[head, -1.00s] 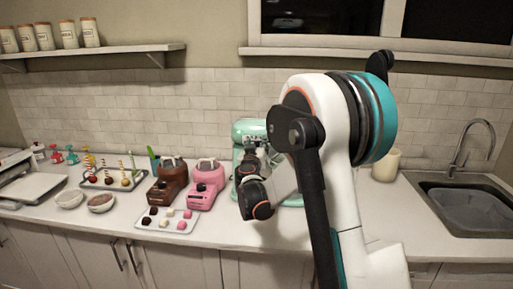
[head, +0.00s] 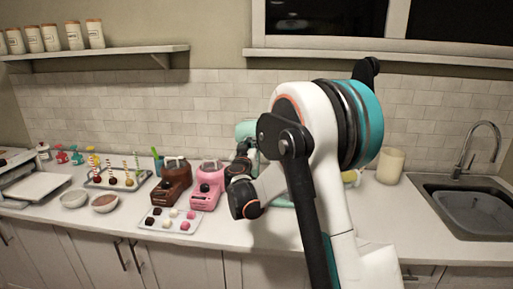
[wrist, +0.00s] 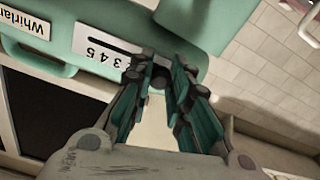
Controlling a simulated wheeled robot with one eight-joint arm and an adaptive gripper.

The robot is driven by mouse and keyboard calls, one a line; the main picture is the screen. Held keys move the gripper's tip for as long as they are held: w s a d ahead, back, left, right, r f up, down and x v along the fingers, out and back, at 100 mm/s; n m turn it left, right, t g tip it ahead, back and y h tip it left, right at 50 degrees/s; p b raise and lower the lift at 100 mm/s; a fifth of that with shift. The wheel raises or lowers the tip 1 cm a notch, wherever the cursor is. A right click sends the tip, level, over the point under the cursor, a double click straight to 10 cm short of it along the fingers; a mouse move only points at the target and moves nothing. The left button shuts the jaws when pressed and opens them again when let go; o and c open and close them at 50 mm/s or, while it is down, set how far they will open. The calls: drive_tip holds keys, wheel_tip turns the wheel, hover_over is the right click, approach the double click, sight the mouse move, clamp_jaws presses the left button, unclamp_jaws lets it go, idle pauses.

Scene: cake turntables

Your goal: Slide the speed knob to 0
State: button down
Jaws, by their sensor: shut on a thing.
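The mint-green stand mixer (head: 246,129) stands on the counter, mostly hidden behind my arm in the head view. The dark speed knob (wrist: 159,76) sits near the right end of the plate, partly covered by my fingers. My gripper (wrist: 159,70) is shut on the knob, one finger on each side. In the head view the fingertips cannot be made out clearly.
Left of the mixer stand a pink machine (head: 207,184) and a brown one (head: 172,182), with a tray of sweets (head: 170,226) in front. A cream canister (head: 390,166) and a sink (head: 470,205) are at the right.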

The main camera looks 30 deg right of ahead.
drive_tip(key=shift+w+a, duration=0.1)
drive_tip(key=shift+a, duration=0.05)
drive_tip(key=c, duration=1.5)
unclamp_jaws()
drive_tip(key=shift+a, duration=0.15)
drive_tip(key=shift+o, duration=0.2)
drive_tip(key=v, duration=1.2)
